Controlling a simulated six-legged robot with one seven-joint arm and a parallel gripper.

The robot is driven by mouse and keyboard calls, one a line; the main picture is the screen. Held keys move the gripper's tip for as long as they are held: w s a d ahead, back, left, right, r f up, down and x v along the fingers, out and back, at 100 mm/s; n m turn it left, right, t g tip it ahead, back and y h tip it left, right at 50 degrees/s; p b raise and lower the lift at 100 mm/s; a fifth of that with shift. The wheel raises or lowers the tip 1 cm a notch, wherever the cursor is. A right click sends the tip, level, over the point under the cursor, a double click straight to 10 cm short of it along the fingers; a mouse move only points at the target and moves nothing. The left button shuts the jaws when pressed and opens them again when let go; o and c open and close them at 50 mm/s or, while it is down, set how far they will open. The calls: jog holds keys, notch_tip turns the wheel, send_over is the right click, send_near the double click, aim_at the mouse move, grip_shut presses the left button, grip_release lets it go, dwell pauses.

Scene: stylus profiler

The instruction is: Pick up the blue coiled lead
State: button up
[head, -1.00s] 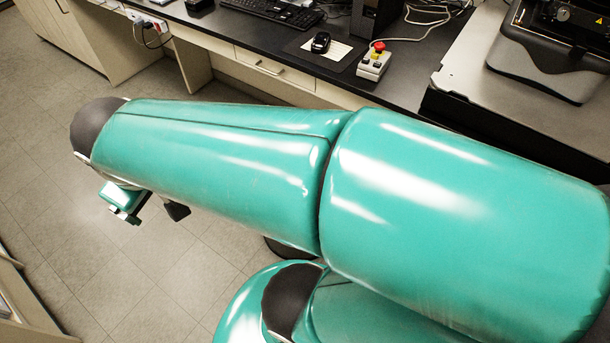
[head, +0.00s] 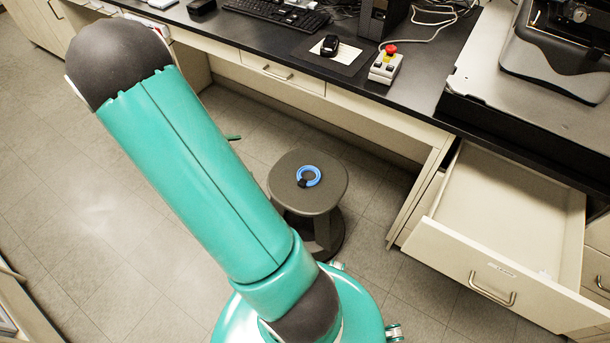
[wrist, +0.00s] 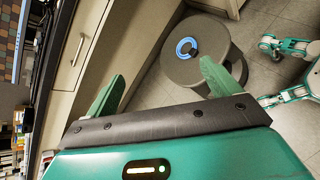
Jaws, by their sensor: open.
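The blue coiled lead (head: 308,177) is a small ring with a dark part at its lower left. The wrist view also shows the lead (wrist: 183,48) on the stool (wrist: 207,69), beyond my fingers. My gripper (wrist: 163,86) is open and empty, with its two green fingers spread apart. The lead lies apart from the fingers, past them. In the head view my gripper is mostly hidden behind my arm.
An open empty drawer (head: 515,205) juts out right of the stool. The black bench top (head: 270,38) holds a keyboard (head: 276,14), a mouse (head: 330,45) and a control box with a red button (head: 387,66). An instrument (head: 560,50) stands at right. Floor is clear at left.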

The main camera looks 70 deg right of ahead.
jog(key=s+d+f+n+h, duration=0.1)
jog(key=s+d+f+n, duration=0.15)
jog(key=f, duration=0.45)
jog(key=s+d+f+n+h, duration=0.1)
jog(key=d+f+n, duration=0.15)
jog(key=f, duration=0.35)
jog(key=n+t, duration=0.3)
jog(key=n, duration=0.2)
send_near(304, 180)
jog(key=shift+s+d+f, duration=0.2)
jog(key=shift+d+f, duration=0.85)
jog(key=shift+d, duration=0.15)
jog(key=shift+h, duration=0.3)
jog(key=x, duration=0.5)
jog(key=shift+d, duration=0.45)
jog(key=shift+r, duration=0.1)
jog(key=c, duration=1.4)
